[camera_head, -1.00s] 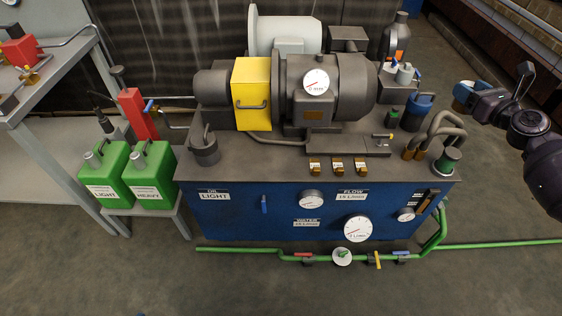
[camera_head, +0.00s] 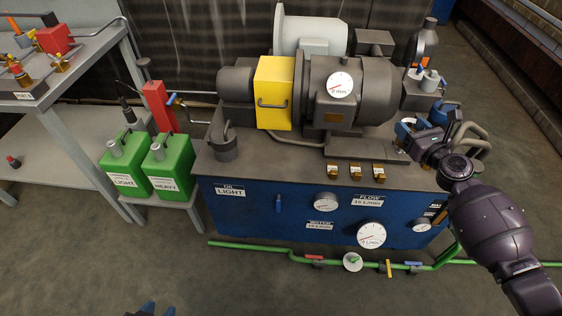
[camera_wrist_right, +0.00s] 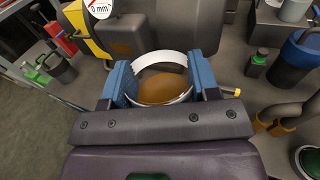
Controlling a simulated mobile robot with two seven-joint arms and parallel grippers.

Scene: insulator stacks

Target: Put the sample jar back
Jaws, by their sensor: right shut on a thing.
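The sample jar (camera_wrist_right: 158,88), with a pale rim and brown contents, sits between the blue fingers of my right gripper (camera_wrist_right: 160,86) in the right wrist view. That gripper is shut on it. In the head view my right gripper (camera_head: 404,130) is above the right part of the bench top, beside the motor; the jar is mostly hidden there by the gripper. Only blue fingertips of my left gripper (camera_head: 158,309) show at the bottom edge; they look apart, with nothing seen between them.
The blue bench (camera_head: 260,222) carries a grey motor (camera_head: 375,95), a yellow box (camera_head: 272,95) and several small amber pieces (camera_head: 355,172). Curved pipes (camera_head: 470,140) stand right of my gripper. Green cans (camera_head: 170,170) stand left. A green pipe (camera_head: 255,246) runs along the front.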

